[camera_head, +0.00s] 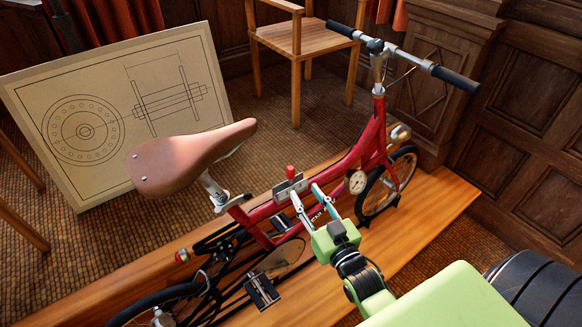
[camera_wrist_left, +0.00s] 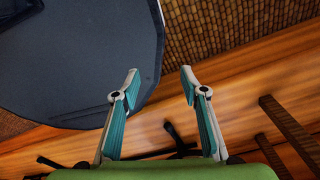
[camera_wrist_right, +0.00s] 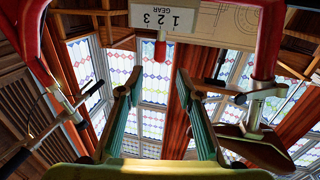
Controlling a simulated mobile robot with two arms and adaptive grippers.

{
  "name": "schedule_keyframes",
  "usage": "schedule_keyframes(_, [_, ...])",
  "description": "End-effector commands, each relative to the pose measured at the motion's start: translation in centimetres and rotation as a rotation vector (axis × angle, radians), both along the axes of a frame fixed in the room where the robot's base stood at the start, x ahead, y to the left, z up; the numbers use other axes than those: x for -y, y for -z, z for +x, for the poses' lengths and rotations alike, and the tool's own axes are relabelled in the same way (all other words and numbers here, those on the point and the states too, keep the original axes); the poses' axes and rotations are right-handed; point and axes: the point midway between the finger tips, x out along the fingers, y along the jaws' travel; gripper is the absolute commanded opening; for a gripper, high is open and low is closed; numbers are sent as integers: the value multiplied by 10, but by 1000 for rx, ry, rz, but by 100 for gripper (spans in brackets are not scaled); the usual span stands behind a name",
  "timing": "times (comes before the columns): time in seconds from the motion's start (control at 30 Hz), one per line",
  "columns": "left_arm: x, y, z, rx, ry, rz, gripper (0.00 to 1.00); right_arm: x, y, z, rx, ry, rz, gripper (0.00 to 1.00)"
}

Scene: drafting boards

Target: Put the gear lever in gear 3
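The red bicycle (camera_head: 335,170) carries a small gear plate (camera_head: 297,185) on its frame. The gear lever has a red knob (camera_head: 290,171) that stands up at the plate. In the right wrist view the plate (camera_wrist_right: 188,20) reads 1 2 3 GEAR, and the knob (camera_wrist_right: 160,52) appears near the middle digit; its exact gear position is hard to tell. My right gripper (camera_head: 307,192) is open and empty, close to the plate. In its wrist view the knob lies just beyond the fingertips (camera_wrist_right: 160,78), between them and untouched. My left gripper (camera_wrist_left: 160,75) is open and empty, outside the head view.
The bicycle stands on a wooden platform (camera_head: 440,203). Its saddle (camera_head: 185,158) and handlebar (camera_head: 455,78) stick up on either side of the lever. A drawing board (camera_head: 60,95) leans behind at left, and a wooden chair (camera_head: 300,40) stands behind.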

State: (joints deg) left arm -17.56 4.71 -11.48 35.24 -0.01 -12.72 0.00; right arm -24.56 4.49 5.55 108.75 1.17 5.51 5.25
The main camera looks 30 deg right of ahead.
Motion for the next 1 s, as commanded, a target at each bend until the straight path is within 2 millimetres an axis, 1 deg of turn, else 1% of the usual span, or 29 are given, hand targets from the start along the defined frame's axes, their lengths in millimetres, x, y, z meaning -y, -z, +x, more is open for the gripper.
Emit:
schedule_keyframes(0.03, [-1,-3,-2,-4,0,2,40,1,-3,13,3,0,0,33])
schedule_keyframes(0.1, [-2,-5,-3,-5,0,2,40,2,-3,28,3,0,-1,33])
schedule_keyframes(0.3, [-1,-10,4,5,0,1,40,4,-2,68,0,-1,-1,33])
schedule_keyframes(0.4, [0,-12,10,15,0,0,40,4,-2,84,0,-1,-1,33])
schedule_keyframes(0.5, [1,-13,14,21,0,-3,40,5,0,95,-1,-1,-1,33])
schedule_keyframes(0.67, [3,-14,13,21,-1,-5,40,6,0,104,-2,-1,-1,33])
schedule_keyframes(0.93, [4,-13,12,17,-2,-6,40,6,1,105,-2,-1,-1,33])
schedule_keyframes(0.97, [4,-13,11,17,-2,-6,40,6,1,105,-2,-1,-1,28])
schedule_keyframes(1.0, [4,-13,11,16,-2,-6,40,6,1,105,-2,-1,-1,17])
